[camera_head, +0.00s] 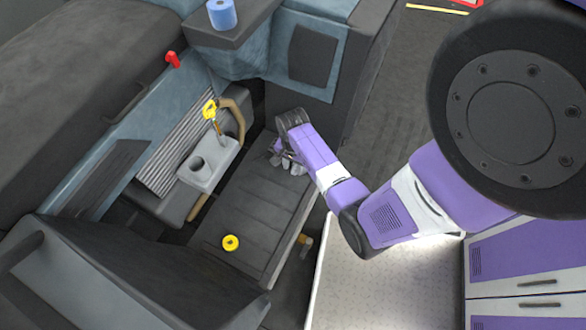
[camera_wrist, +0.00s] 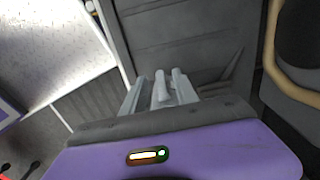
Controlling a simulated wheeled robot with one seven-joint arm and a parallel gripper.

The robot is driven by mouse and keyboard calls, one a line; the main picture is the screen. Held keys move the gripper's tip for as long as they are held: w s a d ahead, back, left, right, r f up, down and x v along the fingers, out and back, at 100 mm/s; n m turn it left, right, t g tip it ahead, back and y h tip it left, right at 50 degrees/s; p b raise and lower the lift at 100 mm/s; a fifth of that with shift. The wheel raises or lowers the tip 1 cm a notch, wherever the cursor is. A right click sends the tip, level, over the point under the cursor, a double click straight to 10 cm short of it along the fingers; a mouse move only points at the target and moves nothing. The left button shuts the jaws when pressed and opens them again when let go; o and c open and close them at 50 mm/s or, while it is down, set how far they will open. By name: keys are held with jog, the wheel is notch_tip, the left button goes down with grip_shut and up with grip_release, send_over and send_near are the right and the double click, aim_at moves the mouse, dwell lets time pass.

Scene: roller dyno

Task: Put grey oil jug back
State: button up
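I cannot make out a grey oil jug for certain in either view. A light grey block (camera_head: 208,165) with a round open mouth sits in the recess left of my gripper. I cannot tell whether it is a jug or a fixed filler. My gripper (camera_head: 287,164) is over the upper end of the dark ribbed panel, pointing down and apart from the block. A yellow cap (camera_head: 230,242) lies on the ribbed panel.
A yellow-handled dipstick (camera_head: 210,110) and a tan hose (camera_head: 239,120) rise behind the block. A red knob (camera_head: 172,59) is on the blue-grey ledge. A blue roll (camera_head: 221,14) stands on a dark shelf. A pale speckled surface (camera_head: 365,283) lies clear below my arm.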

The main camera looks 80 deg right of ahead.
notch_tip(320, 180, up, 5)
jog(key=shift+r+p, duration=0.1)
jog(key=shift+p, duration=0.35)
jog(key=shift+a, duration=0.1)
jog(key=s+a+r+n+t+h, duration=0.1)
jog(key=a+r+n+t+h, duration=0.15)
jog(key=a+n, duration=0.4)
jog(key=a+r+n+t+h, duration=0.1)
jog(key=a+r+n+t, duration=0.2)
jog(key=a, duration=0.6)
jog(key=s+a+r+n+t+y, duration=0.1)
jog(key=s+a+r+n+t, duration=0.1)
jog(key=r, duration=0.7)
jog(key=s+a+r+n+t+y, duration=0.1)
jog(key=a+r+n+t, duration=0.3)
jog(key=r, duration=0.5)
jog(key=s+a+r+n+t+y, duration=0.1)
jog(key=s+a+r+n+t, duration=0.2)
jog(key=r, duration=0.6)
jog(key=a+n, duration=0.2)
jog(key=shift+a+r, duration=0.2)
jog(key=shift+a, duration=0.2)
jog(key=shift+t+y, duration=0.25)
